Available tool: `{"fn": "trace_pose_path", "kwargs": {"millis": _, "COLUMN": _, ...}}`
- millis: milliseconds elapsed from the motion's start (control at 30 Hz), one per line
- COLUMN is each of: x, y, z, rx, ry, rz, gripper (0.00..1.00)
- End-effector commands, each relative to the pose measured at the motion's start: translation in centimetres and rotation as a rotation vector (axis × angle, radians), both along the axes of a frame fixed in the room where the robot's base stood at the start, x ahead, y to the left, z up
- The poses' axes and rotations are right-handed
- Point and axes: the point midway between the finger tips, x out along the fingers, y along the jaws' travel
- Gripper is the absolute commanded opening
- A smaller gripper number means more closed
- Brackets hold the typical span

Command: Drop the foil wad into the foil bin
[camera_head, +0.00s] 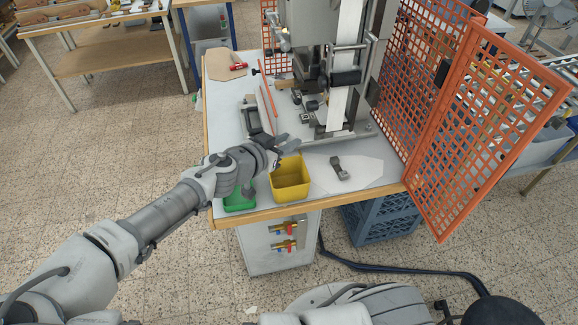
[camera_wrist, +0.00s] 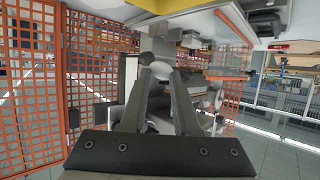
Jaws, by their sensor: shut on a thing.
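My gripper (camera_head: 285,143) is over the front left part of the machine table, just above and behind a yellow bin (camera_head: 291,187). In the wrist view my gripper (camera_wrist: 161,75) has its fingers closed around a small pale, rounded piece, the foil wad (camera_wrist: 160,69). The wad cannot be made out in the head view. The yellow bin stands upright and open near the table's front edge. A lower green tray (camera_head: 238,204) sits to its left, partly hidden by my arm. No label shows which container is the foil bin.
The stamping machine (camera_head: 342,90) stands behind my gripper. Orange mesh guards (camera_head: 490,130) close off the right side. A small dark grey tool (camera_head: 340,168) lies right of the yellow bin. A blue crate (camera_head: 380,219) is under the table. A red-handled tool (camera_head: 238,66) lies at the back left.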

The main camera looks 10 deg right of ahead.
Motion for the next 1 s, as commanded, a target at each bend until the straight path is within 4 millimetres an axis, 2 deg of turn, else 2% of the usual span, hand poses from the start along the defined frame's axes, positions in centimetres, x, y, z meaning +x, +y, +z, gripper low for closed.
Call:
{"fn": "trace_pose_path", "kwargs": {"millis": 33, "x": -0.3, "y": 0.2, "z": 1.4, "rx": 0.000, "ry": 0.000, "rz": -0.038, "gripper": 0.00}}
{"fn": "trace_pose_path", "kwargs": {"millis": 200, "x": -1.7, "y": 0.3, "z": 3.1, "rx": 0.003, "ry": 0.000, "rz": -0.162, "gripper": 0.00}}
{"fn": "trace_pose_path", "kwargs": {"millis": 433, "x": -2.5, "y": 0.4, "z": 3.8, "rx": 0.002, "ry": 0.001, "rz": -0.233, "gripper": 0.00}}
{"fn": "trace_pose_path", "kwargs": {"millis": 667, "x": -2.6, "y": 0.4, "z": 2.3, "rx": 0.001, "ry": 0.001, "rz": -0.237, "gripper": 0.00}}
{"fn": "trace_pose_path", "kwargs": {"millis": 1000, "x": -2.6, "y": 0.4, "z": -1.6, "rx": 0.001, "ry": 0.001, "rz": -0.237, "gripper": 0.00}}
